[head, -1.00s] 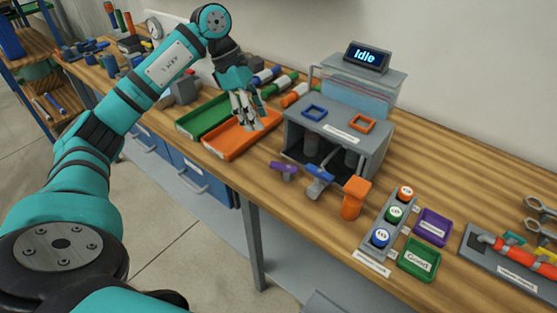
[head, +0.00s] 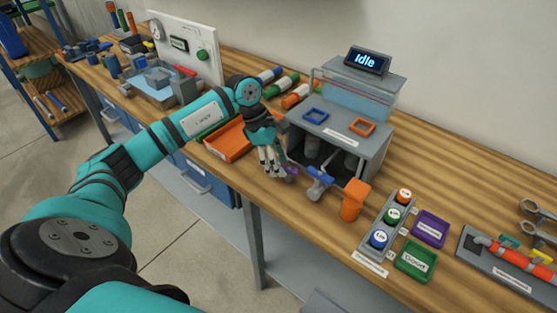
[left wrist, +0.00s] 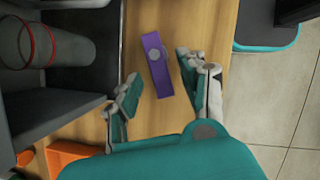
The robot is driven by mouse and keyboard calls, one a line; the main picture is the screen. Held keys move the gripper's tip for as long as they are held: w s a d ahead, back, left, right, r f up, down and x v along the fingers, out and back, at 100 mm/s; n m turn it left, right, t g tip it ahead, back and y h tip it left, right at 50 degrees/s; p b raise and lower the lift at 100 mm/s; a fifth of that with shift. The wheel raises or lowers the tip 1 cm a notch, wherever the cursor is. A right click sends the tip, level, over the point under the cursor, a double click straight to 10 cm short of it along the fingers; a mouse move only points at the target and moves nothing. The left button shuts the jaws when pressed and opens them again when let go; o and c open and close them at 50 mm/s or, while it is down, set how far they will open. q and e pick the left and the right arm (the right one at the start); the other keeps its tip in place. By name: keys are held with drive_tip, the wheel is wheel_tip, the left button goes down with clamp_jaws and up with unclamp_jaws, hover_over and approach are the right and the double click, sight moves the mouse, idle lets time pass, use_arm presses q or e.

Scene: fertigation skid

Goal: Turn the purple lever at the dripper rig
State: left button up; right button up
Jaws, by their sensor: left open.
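The purple lever (head: 290,173) is at the front left of the grey dripper rig (head: 345,142), partly hidden by my left gripper in the head view. In the left wrist view the purple lever (left wrist: 157,64) is a flat bar with a round grey hub, lying between and just beyond my open fingers. My left gripper (head: 275,174) is open and empty, close to the lever; its fingertips also show in the left wrist view (left wrist: 158,76). I cannot tell whether a finger touches the lever. A blue lever (head: 319,178) sits just right of it. My right gripper is not in view.
The display (head: 367,60) above the tank reads "Idle". An orange tray (head: 229,139) lies left of the rig. Buttons (head: 380,238) and small trays (head: 416,260) are further right.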

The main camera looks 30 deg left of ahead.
use_arm(q)
clamp_jaws()
drive_tip(key=m+b, duration=0.2)
drive_tip(key=b, duration=0.1)
drive_tip(key=shift+w+a+f+g+b, duration=0.1)
drive_tip(key=shift+w+f+g+b, duration=0.2)
drive_tip(key=shift+w+g, duration=0.1)
drive_tip(key=shift+w+r+m+g+b, duration=0.1)
drive_tip(key=shift+r+m+g+b, duration=0.1)
drive_tip(key=shift+m+b, duration=0.25)
drive_tip(key=shift+w+r+m+g+b, duration=0.1)
drive_tip(key=shift+m+g+b, duration=0.1)
drive_tip(key=shift+m, duration=0.45)
unclamp_jaws()
